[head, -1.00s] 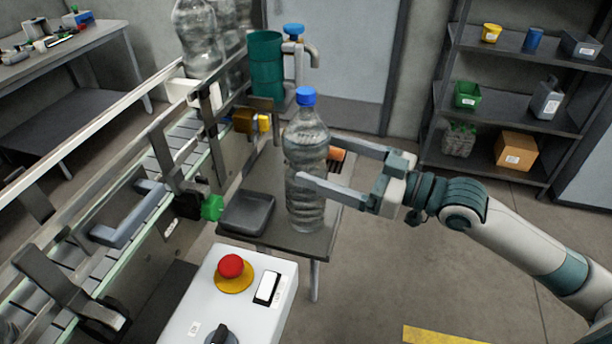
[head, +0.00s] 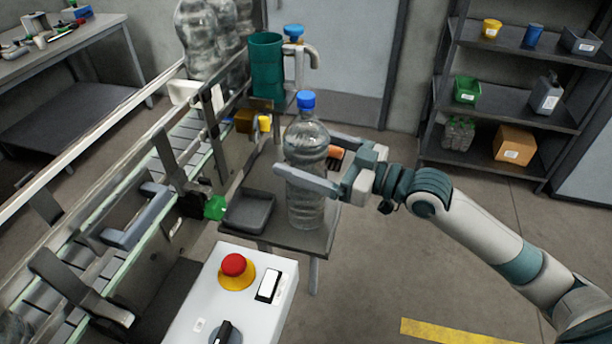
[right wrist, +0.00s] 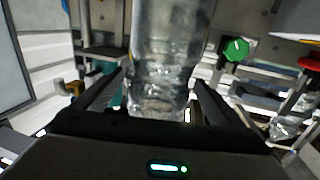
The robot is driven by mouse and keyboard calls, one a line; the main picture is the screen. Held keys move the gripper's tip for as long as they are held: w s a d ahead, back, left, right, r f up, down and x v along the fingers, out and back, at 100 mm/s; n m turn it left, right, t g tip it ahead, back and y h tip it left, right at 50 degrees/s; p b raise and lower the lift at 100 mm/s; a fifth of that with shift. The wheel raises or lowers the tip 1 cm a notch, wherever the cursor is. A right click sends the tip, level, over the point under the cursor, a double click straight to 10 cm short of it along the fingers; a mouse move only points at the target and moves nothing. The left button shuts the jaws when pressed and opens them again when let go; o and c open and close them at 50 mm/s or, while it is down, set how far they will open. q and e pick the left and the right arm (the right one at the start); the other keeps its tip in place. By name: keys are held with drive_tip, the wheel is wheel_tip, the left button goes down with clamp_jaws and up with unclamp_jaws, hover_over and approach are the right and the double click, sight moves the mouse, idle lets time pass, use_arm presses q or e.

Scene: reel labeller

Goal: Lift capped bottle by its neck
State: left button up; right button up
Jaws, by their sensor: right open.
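A clear plastic bottle (head: 306,150) with a blue cap (head: 306,100) stands upright on a small dark side table (head: 290,238). My right gripper (head: 300,168) is open, with its fingers on either side of the bottle's body, well below the neck. In the right wrist view the bottle (right wrist: 168,60) stands between the two spread fingers (right wrist: 150,92); its cap is out of that frame. The near finger hides part of the bottle in the head view. I cannot tell whether either finger touches it. My left gripper is not in view.
A conveyor with rails (head: 150,190) runs along the left. A dark tray (head: 250,212) lies left of the bottle. A control box (head: 205,300) with a red button stands in front. A green bin (head: 266,65) is behind. Open floor lies to the right.

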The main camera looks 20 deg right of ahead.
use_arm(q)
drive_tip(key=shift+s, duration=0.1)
use_arm(e)
drive_tip(key=c, duration=2)
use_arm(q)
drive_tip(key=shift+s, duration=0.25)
use_arm(e)
drive_tip(key=shift+r, duration=0.15)
drive_tip(key=shift+c, duration=0.8)
drive_tip(key=shift+r, duration=0.15)
